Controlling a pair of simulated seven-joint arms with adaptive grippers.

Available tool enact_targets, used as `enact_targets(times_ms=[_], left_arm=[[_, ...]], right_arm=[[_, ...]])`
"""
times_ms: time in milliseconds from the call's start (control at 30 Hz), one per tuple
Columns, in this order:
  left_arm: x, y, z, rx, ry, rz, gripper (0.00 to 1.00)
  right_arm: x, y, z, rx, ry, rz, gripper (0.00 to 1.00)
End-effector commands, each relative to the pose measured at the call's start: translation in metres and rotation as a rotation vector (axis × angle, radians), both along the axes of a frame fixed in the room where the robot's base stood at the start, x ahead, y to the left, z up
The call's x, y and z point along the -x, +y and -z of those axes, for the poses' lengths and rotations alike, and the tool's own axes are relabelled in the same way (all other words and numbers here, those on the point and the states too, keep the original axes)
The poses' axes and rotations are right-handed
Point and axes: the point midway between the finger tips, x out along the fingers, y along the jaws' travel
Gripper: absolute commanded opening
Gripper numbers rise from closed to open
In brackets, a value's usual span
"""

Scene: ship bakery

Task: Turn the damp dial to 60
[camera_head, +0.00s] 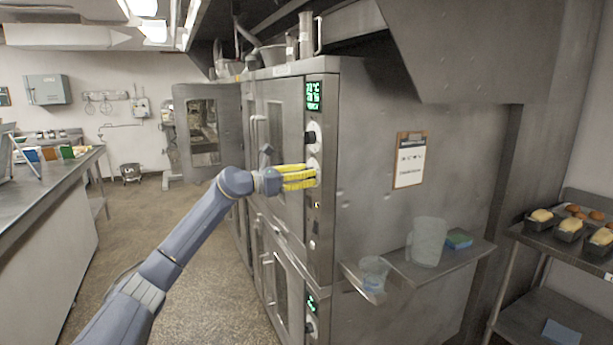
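The steel oven (365,160) stands in the middle, with a narrow control panel on its front edge. A green lit display (314,96) sits at the panel's top; its digits are too small to read surely. Below it is an upper dial (312,134) on a white plate. A second dial (313,163) lies lower, mostly hidden behind my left gripper (314,177). Its yellow fingers reach the panel at this lower dial. I cannot tell whether they touch or close around it. Which dial is the damp one is not readable. My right gripper is not in view.
An oven door (206,130) stands open at the back. A small shelf (440,262) on the oven's side holds a clear jug (427,241) and a glass (374,272). A rack (525,240) with loaves is at right, a counter (50,190) at left.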

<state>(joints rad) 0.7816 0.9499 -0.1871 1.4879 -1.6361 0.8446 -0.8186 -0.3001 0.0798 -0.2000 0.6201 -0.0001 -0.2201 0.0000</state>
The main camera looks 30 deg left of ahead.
Motion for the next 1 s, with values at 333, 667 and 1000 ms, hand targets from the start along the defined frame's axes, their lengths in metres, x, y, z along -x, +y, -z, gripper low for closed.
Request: enact_targets(times_ms=[333, 667, 1000], left_arm=[[0.0001, -0.0002, 0.0003, 0.000, 0.001, 0.000, 0.00], [-0.0001, -0.0005, 0.0016, 0.008, 0.008, 0.001, 0.00], [0.0000, -0.0009, 0.0024, 0.153, 0.091, 0.001, 0.00]], right_arm=[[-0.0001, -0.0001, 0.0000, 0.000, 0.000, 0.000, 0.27], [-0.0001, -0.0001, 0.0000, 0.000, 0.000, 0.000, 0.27], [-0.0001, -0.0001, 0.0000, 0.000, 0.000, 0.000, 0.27]])
